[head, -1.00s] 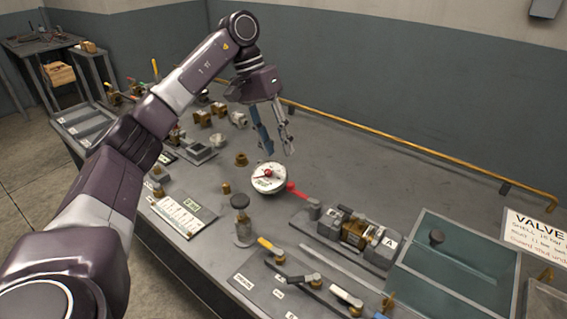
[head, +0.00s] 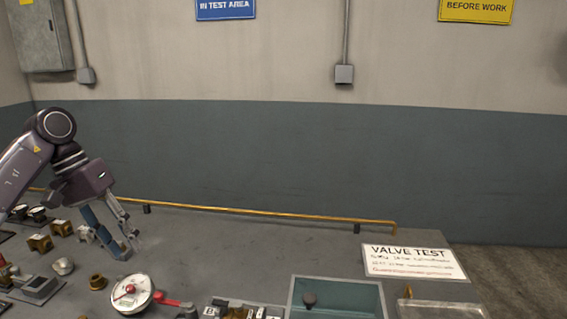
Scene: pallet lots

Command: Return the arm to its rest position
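My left gripper (head: 126,247) hangs over the workbench (head: 250,245) at the left of the head view, with its fingers pointing down. Its two fingers are apart and nothing shows between them. It is above and behind the white round gauge (head: 131,293) with a red needle, apart from it as far as I can tell. My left arm (head: 25,160) comes in from the left edge. My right arm and gripper are not in view.
A brass rail (head: 260,212) runs along the bench's back edge. A teal-lined tray (head: 372,300) sits at the front. Small brass fittings (head: 97,282) lie at the left. The back middle of the bench is clear.

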